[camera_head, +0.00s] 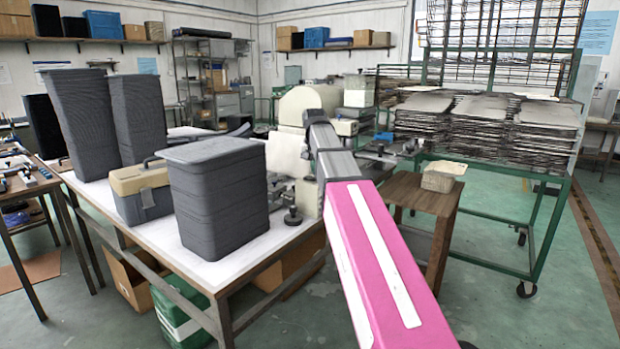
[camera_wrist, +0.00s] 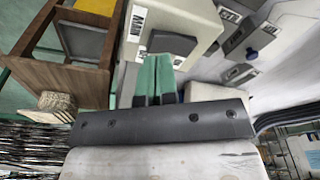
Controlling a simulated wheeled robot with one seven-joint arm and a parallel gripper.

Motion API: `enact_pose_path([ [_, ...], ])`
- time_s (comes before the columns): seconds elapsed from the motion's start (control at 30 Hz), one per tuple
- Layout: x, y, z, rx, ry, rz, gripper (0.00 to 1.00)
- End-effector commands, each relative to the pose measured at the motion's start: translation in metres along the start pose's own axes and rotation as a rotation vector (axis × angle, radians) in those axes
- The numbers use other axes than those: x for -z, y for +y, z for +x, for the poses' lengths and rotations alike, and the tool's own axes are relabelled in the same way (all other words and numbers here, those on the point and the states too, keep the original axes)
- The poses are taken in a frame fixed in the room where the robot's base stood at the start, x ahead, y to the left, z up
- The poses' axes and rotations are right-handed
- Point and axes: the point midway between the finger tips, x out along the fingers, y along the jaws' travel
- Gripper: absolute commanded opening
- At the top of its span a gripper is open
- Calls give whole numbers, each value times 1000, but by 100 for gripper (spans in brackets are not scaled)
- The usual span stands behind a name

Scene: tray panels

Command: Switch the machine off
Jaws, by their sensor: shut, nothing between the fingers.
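The machine (camera_head: 298,103) is a cream housing with a rounded top at the far end of the white workbench. My pink and grey arm reaches toward it and covers part of its front. In the wrist view the cream housing (camera_wrist: 197,18) fills the upper middle and has a dark square plate (camera_wrist: 171,44) on it. My gripper (camera_wrist: 154,64) shows green fingers closed together with nothing between them. The fingertips overlap the lower left of the dark plate in the picture; I cannot tell whether they touch it. No switch can be made out clearly.
Grey stacked trays (camera_head: 217,195) and a toolbox (camera_head: 141,190) stand on the workbench (camera_head: 210,268) at left. A wooden stand (camera_head: 423,203) with a small block is right of my arm. A green rack (camera_head: 482,175) is beyond.

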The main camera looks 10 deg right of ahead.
Motion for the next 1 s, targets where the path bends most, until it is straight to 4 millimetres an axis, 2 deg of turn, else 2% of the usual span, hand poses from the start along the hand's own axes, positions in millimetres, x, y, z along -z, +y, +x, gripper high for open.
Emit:
enact_pose_path([
  [1.0,-1,0,7,0,0,0,0],
])
